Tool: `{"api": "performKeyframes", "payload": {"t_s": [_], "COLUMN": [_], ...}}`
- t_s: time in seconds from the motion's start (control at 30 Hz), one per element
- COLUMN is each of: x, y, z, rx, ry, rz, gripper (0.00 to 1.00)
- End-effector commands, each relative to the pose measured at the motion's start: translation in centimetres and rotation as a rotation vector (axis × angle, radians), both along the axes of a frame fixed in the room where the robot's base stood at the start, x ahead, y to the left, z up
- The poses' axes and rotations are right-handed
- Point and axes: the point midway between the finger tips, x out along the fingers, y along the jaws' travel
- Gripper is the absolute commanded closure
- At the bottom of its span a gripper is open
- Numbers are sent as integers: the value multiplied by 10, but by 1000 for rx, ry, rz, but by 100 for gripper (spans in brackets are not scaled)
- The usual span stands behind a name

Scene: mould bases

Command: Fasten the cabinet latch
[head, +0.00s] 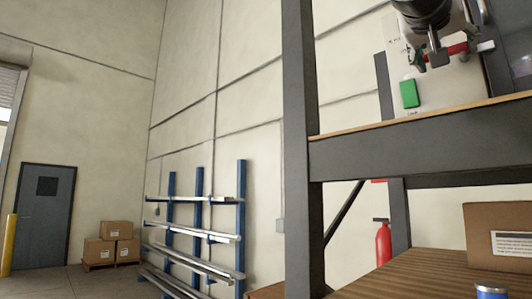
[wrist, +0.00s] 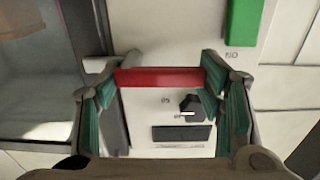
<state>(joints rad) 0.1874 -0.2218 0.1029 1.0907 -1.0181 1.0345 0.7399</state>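A red latch bar (wrist: 160,77) lies across a pale cabinet front (wrist: 180,28) in the wrist view. In the head view the red bar (head: 457,48) shows at the upper right, partly hidden by my gripper (head: 438,57). In the wrist view my gripper (wrist: 158,80) is open, with its teal-padded fingers apart, one towards each end of the bar. I cannot tell whether the pads touch the bar. A green block (wrist: 243,22) is on the cabinet front beside the latch; the head view shows it too (head: 409,94).
The cabinet stands on a shelf with a dark beam (head: 420,148) and an upright post (head: 299,150). A cardboard box (head: 500,225) sits on the lower wooden shelf. A blue rack (head: 241,215) of metal bars stands by the wall, with open floor at left.

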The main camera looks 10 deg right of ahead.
Motion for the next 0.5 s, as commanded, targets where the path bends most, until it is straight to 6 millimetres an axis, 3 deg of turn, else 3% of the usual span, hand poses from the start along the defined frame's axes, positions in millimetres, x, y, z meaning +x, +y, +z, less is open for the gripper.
{"api": "performKeyframes", "payload": {"t_s": [0.03, 0.1, 0.5], "x": [3, 2, -3], "y": [-2, -2, 4], "z": [-2, -2, -1], "rx": [2, 2, 0], "ry": [4, 4, 1], "rz": [-2, -2, 0], "gripper": [27, 18, 18]}}
